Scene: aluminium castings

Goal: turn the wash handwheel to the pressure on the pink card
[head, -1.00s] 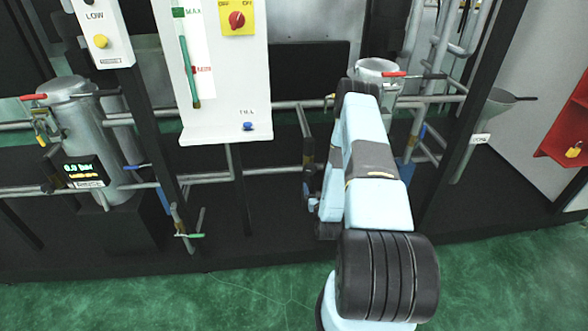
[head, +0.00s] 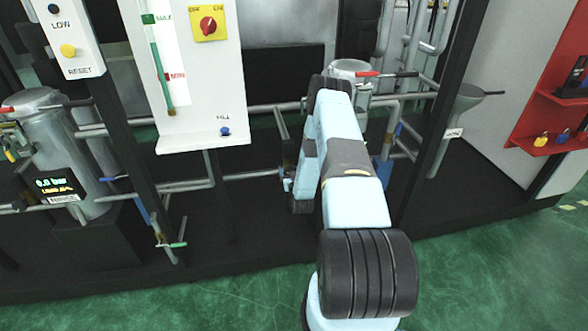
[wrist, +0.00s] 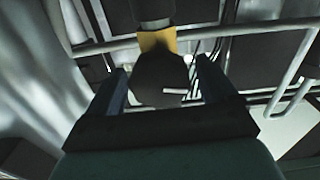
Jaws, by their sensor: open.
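In the wrist view my gripper (wrist: 160,68) is open, its two fingers apart. A dark rounded part (wrist: 160,80) shows between and beyond the fingers, below a yellow collar (wrist: 157,40) on a grey pipe. I cannot tell whether it is the wash handwheel or whether the fingers touch it. In the head view my arm reaches toward the pipework and hides most of the gripper. A pressure display (head: 57,187) on the left grey vessel (head: 60,140) reads 0.0 bar. I see no pink card in either view.
A white panel (head: 195,125) with a level gauge and a red-on-yellow switch (head: 208,25) hangs left of my arm. Grey pipes and a dark post (head: 445,110) stand near the arm. A red shelf (head: 545,145) is at the right. Green floor (head: 200,300) in front is clear.

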